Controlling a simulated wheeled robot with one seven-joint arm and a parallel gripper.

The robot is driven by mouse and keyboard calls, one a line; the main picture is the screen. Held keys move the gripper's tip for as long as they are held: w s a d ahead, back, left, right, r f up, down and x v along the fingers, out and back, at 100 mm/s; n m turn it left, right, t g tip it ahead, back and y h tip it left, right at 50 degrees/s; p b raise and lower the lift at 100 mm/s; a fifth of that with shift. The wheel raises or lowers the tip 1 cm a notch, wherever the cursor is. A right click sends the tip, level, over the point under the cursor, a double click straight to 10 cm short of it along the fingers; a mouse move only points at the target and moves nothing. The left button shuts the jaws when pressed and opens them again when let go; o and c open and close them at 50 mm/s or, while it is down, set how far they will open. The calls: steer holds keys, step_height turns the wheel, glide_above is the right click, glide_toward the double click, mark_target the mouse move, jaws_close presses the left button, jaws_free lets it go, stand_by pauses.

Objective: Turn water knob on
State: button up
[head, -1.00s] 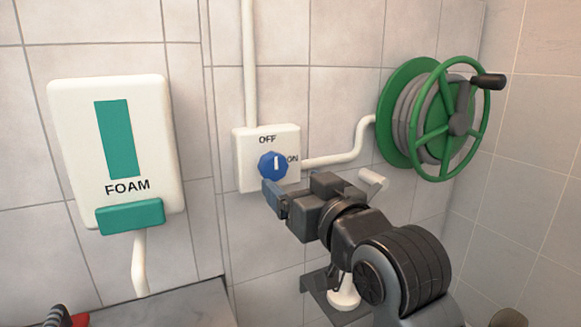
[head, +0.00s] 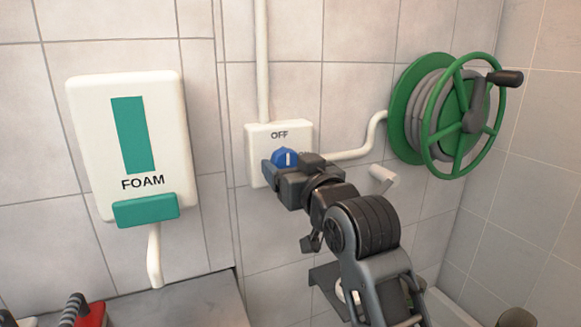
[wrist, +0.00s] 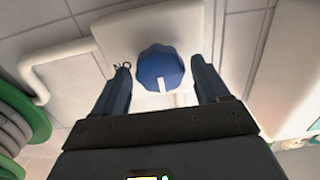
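The blue water knob (head: 282,156) sits on a white box (head: 257,142) on the tiled wall. Its white mark points up toward the word OFF in the head view. My gripper (head: 291,166) is at the box, its fingers around the knob's lower part, and hides the box's lower right, including the ON label. In the wrist view, the knob (wrist: 160,66) lies between the two spread fingers of my gripper (wrist: 160,75), with a gap on each side. The gripper is open and holds nothing.
A foam dispenser (head: 165,120) hangs left of the box. A green hose reel (head: 410,110) with a crank is at the right, joined by a white pipe (head: 355,152).

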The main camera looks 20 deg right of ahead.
steer(key=c, duration=0.9)
steer(key=shift+m, duration=0.3)
steer(key=m+p, duration=0.1)
steer(key=m, duration=0.2)
steer(key=shift+m, duration=0.3)
steer(key=m, duration=0.4)
steer(key=shift+m, duration=0.3)
steer(key=m, duration=0.4)
steer(key=shift+m, duration=2.5)
